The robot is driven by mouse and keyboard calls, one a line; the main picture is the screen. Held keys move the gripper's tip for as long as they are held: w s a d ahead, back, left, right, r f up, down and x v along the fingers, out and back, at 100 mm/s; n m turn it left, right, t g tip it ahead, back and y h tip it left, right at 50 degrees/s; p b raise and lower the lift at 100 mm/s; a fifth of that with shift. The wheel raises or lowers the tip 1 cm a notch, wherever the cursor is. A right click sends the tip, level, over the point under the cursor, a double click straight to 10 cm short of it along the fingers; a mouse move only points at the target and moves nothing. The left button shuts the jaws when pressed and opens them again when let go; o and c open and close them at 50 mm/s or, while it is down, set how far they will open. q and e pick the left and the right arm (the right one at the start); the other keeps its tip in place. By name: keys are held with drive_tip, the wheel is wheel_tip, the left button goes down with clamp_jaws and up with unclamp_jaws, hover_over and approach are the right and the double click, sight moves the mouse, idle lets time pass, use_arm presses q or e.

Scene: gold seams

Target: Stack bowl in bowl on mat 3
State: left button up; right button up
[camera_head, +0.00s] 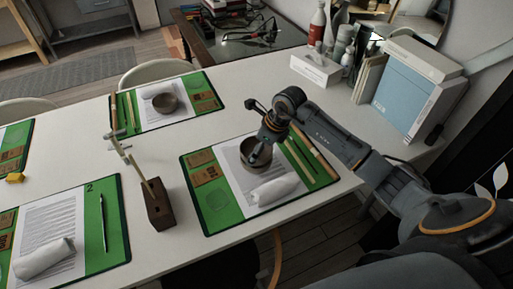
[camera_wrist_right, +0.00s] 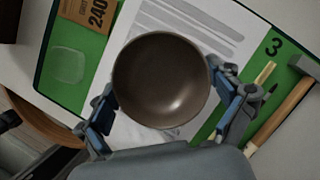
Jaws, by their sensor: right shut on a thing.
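A dark brown bowl (camera_head: 256,158) is at the near right green mat (camera_head: 218,222). In the right wrist view the bowl (camera_wrist_right: 165,80) fills the middle, empty inside, and the mat (camera_wrist_right: 205,133) there bears the number 3. My right gripper (camera_head: 262,140) is shut on the bowl, with fingers at its two sides. I cannot tell whether the bowl touches the mat. A second brown bowl (camera_head: 165,103) sits on the far green mat (camera_head: 207,88). My left gripper is not in view.
A rolled white cloth (camera_head: 274,190) lies on mat 3 near the bowl. A wooden block with upright rods (camera_head: 158,207) stands between the mats. A tissue box (camera_head: 315,69), bottles (camera_head: 317,25) and a blue binder box (camera_head: 410,95) stand at the back right.

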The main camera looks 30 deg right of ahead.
drive_tip(key=o, duration=1)
drive_tip(key=shift+c, duration=0.2)
drive_tip(key=v, duration=1.2)
